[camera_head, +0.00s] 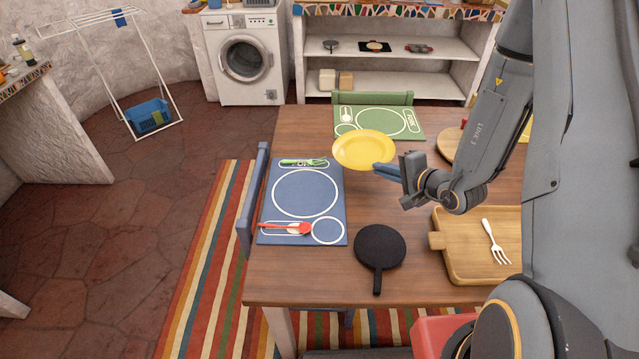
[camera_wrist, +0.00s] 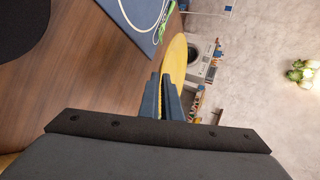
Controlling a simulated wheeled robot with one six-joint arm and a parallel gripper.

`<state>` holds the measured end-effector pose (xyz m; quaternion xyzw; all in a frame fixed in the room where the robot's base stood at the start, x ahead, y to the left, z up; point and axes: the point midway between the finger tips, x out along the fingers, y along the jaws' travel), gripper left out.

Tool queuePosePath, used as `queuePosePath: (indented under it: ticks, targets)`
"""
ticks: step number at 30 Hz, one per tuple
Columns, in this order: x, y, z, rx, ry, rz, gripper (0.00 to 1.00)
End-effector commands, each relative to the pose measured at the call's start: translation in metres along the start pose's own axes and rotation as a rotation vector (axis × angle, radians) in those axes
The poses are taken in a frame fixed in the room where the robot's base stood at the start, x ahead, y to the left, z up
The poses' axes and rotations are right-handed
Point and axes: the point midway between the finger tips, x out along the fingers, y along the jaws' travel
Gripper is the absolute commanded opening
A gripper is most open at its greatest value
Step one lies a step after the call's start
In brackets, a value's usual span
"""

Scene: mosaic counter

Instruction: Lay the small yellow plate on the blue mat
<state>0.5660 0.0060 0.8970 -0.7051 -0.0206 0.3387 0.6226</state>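The yellow plate (camera_head: 363,149) is held in the air over the table, to the right of the blue mat and in front of the green mat. My gripper (camera_head: 386,171) is shut on the plate's right edge. In the wrist view the plate (camera_wrist: 174,62) shows just beyond the blue fingertips (camera_wrist: 162,88). The blue mat (camera_head: 333,210) lies on the left side of the table, with a white printed plate outline. A green fork (camera_head: 303,162) lies at its far edge and a red spoon (camera_head: 290,228) at its near edge. The mat's corner also shows in the wrist view (camera_wrist: 127,27).
A black pan (camera_head: 380,246) lies right of the blue mat. A wooden tray (camera_head: 462,270) with a white fork (camera_head: 496,243) is farther right. The green mat (camera_head: 345,128) lies at the far side. A blue chair (camera_head: 252,205) stands at the table's left edge.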

Motion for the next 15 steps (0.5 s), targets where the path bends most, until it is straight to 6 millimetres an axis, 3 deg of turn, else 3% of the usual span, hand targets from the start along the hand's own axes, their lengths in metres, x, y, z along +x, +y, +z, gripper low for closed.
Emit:
queuePosePath:
  ticks: [9,15]
  targets:
    - [0.044,-0.028,0.036,-0.098,-0.240,-0.009,0.00]
    - [0.058,-0.036,0.062,-0.162,-0.424,-0.006,0.00]
